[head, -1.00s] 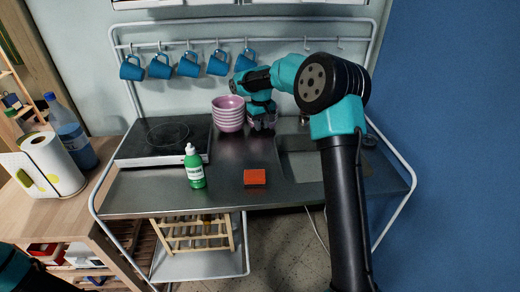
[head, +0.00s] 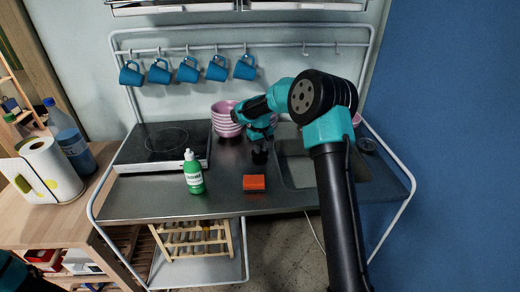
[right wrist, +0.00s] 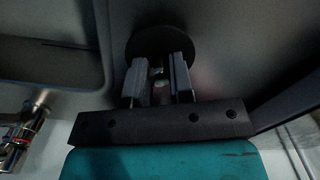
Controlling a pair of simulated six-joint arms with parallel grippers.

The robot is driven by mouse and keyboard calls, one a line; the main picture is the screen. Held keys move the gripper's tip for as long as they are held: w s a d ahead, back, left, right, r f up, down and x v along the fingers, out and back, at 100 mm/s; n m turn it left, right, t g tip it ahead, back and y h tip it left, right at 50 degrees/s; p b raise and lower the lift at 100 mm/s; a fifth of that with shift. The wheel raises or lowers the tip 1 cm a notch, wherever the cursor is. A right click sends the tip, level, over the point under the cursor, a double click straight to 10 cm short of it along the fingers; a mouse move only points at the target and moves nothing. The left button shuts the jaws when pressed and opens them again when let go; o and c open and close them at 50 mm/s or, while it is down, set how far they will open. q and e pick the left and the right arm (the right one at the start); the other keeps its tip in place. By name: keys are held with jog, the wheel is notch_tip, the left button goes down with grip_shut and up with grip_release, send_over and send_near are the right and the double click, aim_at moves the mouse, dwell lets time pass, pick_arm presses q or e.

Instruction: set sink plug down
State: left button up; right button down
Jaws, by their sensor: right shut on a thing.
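My right gripper (head: 260,148) points down at the steel counter, between the pink bowls and the sink basin. In the right wrist view my right gripper (right wrist: 158,82) has its two grey fingers close together over the sink plug (right wrist: 148,40), a dark round disc. The fingers are shut on the plug's middle part, which they mostly hide. In the head view only a small dark shape shows under the fingers. I cannot tell whether the plug touches the counter. Of my left arm only a teal part shows at the lower left corner; its gripper is out of view.
The sink basin (head: 297,165) lies right of the gripper, and stacked pink bowls (head: 226,119) stand to its left. A hob (head: 160,146) is left. Blue mugs (head: 188,69) hang behind.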

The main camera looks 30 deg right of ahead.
jog(key=shift+f, duration=0.35)
jog(key=shift+f, duration=0.1)
jog(key=c, duration=1)
grip_release()
notch_tip(320, 180, up, 12)
